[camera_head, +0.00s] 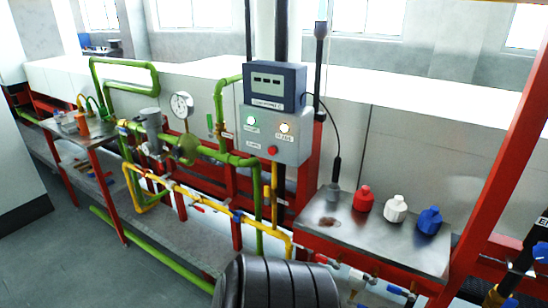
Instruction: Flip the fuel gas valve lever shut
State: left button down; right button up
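A yellow pipe (205,199) runs along the red frame below the green piping (200,150). A green upright lever (210,123) stands on the green piping beside the control box. No readable label shows which lever is the fuel gas valve's, and lever positions are too small to tell. Neither of my grippers is in view.
A grey control box (277,134) shows lit lamps and a red button. A round gauge (181,105) stands to its left. Red, white and blue bottles (396,209) stand on a metal shelf (320,237). A dark ribbed thing (276,284) blocks the bottom middle. Floor is clear at left.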

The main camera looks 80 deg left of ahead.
aim_at(197, 208)
jog(key=u, duration=0.45)
jog(key=j+u, duration=0.15)
jog(key=u, duration=0.8)
jog(key=j+u, duration=0.15)
jog(key=u, duration=0.35)
jog(key=j+u, duration=0.1)
jog(key=u, duration=0.8)
jog(key=j+u, duration=0.1)
jog(key=u, duration=0.4)
